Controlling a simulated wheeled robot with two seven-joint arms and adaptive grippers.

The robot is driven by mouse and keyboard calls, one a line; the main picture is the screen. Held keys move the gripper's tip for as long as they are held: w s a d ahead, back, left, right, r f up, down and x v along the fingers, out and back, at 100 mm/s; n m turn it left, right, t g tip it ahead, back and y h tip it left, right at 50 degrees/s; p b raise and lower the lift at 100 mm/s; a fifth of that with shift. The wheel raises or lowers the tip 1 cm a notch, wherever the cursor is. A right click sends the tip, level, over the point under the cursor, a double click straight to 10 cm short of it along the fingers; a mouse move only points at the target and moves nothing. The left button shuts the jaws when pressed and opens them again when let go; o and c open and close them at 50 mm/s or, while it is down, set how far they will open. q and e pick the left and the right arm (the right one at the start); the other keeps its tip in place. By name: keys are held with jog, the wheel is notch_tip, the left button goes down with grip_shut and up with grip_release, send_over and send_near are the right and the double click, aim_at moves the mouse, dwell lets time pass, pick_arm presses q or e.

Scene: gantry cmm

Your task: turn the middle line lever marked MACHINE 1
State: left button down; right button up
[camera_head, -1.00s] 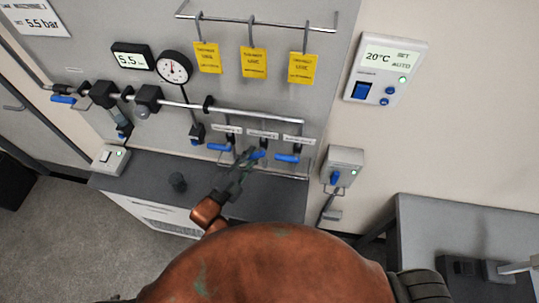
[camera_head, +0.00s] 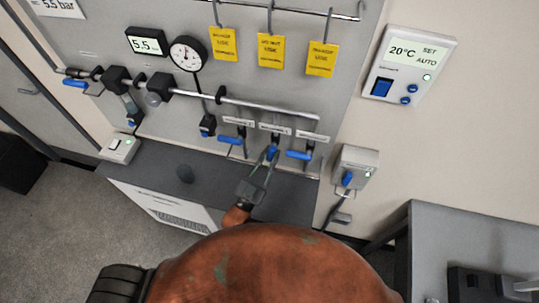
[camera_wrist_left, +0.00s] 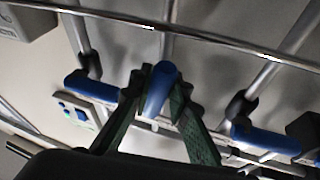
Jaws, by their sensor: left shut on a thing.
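The middle line lever (camera_head: 272,152) has a blue handle and sits between two similar levers under small white labels, whose text is too small to read. Its handle points down along its pipe, crosswise to its neighbours. My left gripper (camera_head: 265,166) is shut on this handle. In the left wrist view the blue handle (camera_wrist_left: 160,88) stands between the green fingers (camera_wrist_left: 157,105). My right gripper is not in view.
The left neighbour lever (camera_head: 230,139) and right neighbour lever (camera_head: 299,155) lie crosswise, close on both sides. Yellow tags (camera_head: 271,50) hang above. A control box (camera_head: 354,168) is to the right. A dark counter (camera_head: 160,172) lies below.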

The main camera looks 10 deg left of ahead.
pick_arm(q)
jog(key=shift+d+n, duration=0.1)
jog(key=shift+n, duration=0.3)
jog(key=c, duration=1.8)
grip_release()
jog(key=v, duration=1.2)
jog(key=shift+f, duration=0.15)
jog(key=shift+c, duration=0.4)
